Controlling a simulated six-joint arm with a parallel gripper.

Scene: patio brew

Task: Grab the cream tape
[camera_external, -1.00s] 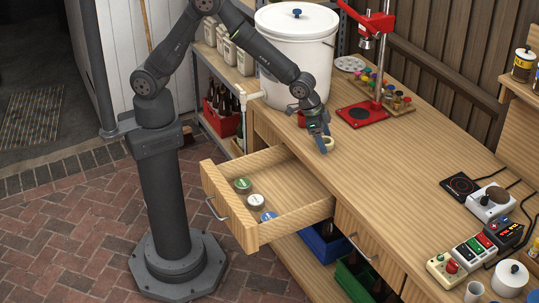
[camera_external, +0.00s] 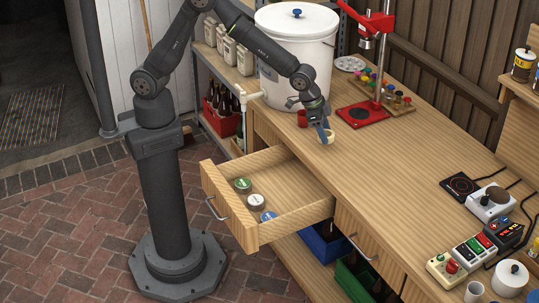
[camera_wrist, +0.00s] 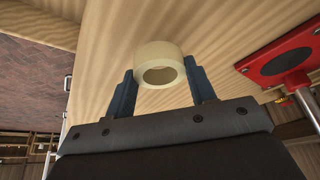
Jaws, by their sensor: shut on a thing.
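The cream tape (camera_wrist: 160,58) is a short, thick ring with an open centre. In the wrist view it sits between the two dark fingers of my gripper (camera_wrist: 160,85), which is shut on it. In the external view the tape (camera_external: 327,137) shows at the tips of my gripper (camera_external: 326,132), partly hidden by the fingers. It appears to be held above the wooden bench top (camera_external: 400,150), near the front edge behind the open drawer.
The open drawer (camera_external: 291,225) below holds several round tins. A red stand (camera_external: 363,113) is to the right. The middle of the bench is clear.

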